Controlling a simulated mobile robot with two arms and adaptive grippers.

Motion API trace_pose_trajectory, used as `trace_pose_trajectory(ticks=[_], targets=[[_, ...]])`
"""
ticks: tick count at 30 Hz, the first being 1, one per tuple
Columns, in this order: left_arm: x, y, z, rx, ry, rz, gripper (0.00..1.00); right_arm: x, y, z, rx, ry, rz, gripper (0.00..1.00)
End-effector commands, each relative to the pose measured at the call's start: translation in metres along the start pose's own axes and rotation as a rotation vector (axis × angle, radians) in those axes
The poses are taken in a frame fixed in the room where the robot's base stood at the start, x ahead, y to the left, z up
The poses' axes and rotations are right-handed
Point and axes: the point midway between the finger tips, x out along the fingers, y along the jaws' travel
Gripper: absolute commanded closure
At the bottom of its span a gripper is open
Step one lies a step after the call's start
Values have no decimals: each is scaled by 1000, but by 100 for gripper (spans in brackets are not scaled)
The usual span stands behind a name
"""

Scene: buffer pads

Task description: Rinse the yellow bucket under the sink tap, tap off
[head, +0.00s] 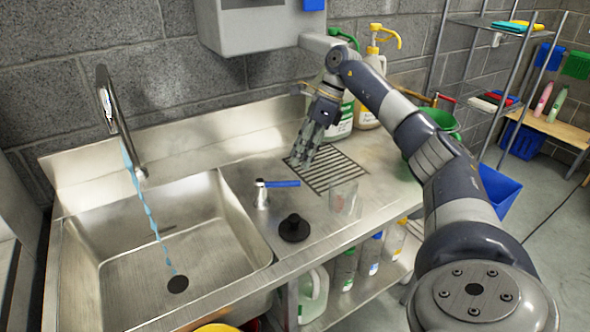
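The steel sink (205,200) is on the left. Its tap (112,105) is running, with a blue stream of water falling to the drain (178,284). A lever with a blue handle (282,184) stands on the counter right of the sink. A yellow rim (217,328) shows at the bottom edge; it may be the yellow bucket, mostly cut off. My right gripper (303,158) points down over the drain grate, beyond the lever and apart from it. I see nothing in it, but cannot tell its opening. My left gripper is out of view.
A black plug (294,229) and a clear cup (345,198) stand on the counter near the grate (328,170). Bottles, including a yellow-pump one (370,85), stand at the back. A green bucket (440,122) is at the right. More bottles sit below the counter.

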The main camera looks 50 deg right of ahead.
Motion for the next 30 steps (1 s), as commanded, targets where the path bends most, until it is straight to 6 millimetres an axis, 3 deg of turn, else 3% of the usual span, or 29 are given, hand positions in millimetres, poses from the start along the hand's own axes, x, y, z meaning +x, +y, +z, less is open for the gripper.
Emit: trace_pose_trajectory(ticks=[3,10,30], targets=[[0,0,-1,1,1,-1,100,-22,0,1,-1,-4,0,66],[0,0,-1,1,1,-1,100,-46,0,0,0,-1,1,66],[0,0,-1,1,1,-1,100,-50,0,0,0,1,2,66]])
